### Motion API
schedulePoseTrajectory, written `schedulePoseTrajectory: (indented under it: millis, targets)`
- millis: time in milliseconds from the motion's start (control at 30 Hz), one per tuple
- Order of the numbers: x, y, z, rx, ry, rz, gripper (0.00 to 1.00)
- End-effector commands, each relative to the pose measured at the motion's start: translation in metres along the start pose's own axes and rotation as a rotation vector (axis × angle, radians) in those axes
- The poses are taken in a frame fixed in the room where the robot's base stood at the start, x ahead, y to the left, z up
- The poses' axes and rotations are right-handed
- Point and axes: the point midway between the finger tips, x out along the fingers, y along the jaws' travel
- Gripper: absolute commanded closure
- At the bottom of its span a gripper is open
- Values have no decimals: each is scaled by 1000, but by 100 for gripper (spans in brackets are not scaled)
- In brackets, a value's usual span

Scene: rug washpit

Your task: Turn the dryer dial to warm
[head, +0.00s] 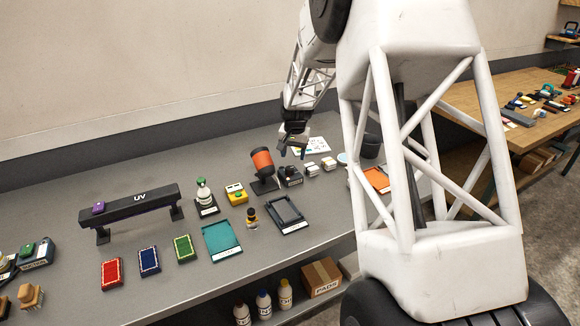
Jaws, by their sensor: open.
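An orange and black cylinder on a dark stand (262,162), which looks like the dryer, stands toward the back of the grey bench. A small dark box (290,177) sits just to its right. I cannot make out the dial or its setting at this size. My gripper (292,152) is open and empty, pointing down above the dark box, just right of the cylinder's top. It appears apart from both, though the gap is hard to judge.
A black UV bar (140,203) spans the bench at left. Red (112,274), blue (149,261) and green (184,248) pads, a teal tray (222,241) and a dark frame (286,214) lie in front. My arm hides the bench's right part.

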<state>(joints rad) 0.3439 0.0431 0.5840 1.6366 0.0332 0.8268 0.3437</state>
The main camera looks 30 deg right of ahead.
Motion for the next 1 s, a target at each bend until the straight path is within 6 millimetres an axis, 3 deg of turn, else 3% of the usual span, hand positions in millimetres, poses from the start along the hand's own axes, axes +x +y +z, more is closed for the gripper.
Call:
schedulePoseTrajectory:
  millis: [400, 1000]
  targets:
    - [-5, -4, -29, 228, -368, -2, 41]
    - [-7, -6, -32, 256, -425, -4, 41]
